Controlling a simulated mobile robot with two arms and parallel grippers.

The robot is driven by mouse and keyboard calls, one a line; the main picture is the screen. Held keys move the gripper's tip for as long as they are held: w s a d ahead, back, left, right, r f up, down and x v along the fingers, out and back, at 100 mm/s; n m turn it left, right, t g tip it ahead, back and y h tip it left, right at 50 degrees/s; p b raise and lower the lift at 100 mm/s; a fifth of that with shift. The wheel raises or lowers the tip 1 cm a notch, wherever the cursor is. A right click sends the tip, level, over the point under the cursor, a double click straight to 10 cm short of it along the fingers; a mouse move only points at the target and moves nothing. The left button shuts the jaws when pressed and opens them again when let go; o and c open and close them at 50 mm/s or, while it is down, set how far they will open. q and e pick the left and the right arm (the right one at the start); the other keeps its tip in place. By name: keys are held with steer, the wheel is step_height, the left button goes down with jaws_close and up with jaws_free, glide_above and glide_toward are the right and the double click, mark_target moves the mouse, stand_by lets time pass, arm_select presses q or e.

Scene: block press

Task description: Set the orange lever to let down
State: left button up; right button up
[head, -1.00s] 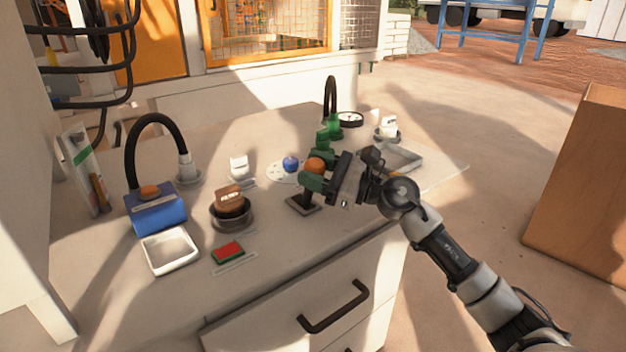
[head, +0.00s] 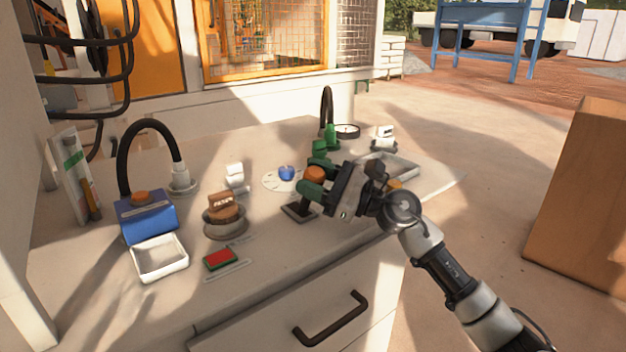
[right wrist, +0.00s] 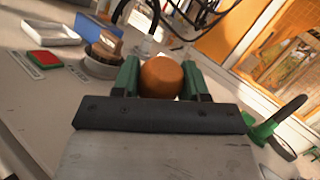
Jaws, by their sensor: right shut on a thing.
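The orange lever's round knob (head: 314,174) stands above a dark base plate (head: 299,210) on the bench. My right gripper (head: 312,178) is shut on the orange knob, with one green finger on each side of it. In the right wrist view the orange knob (right wrist: 161,77) sits between the two green fingers. The lever's shaft is mostly hidden by the gripper. My left gripper is not in view.
Left of the lever stand a brown block in a bowl (head: 224,221), a red and green pad (head: 220,259), a white tray (head: 159,258) and a blue box (head: 147,215). A blue knob on a dial (head: 286,173) sits behind. A grey tray (head: 402,166) lies right.

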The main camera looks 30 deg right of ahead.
steer(key=shift+a+f, duration=0.1)
steer(key=o, duration=1.3)
steer(key=shift+s, duration=0.1)
steer(key=v, duration=1.1)
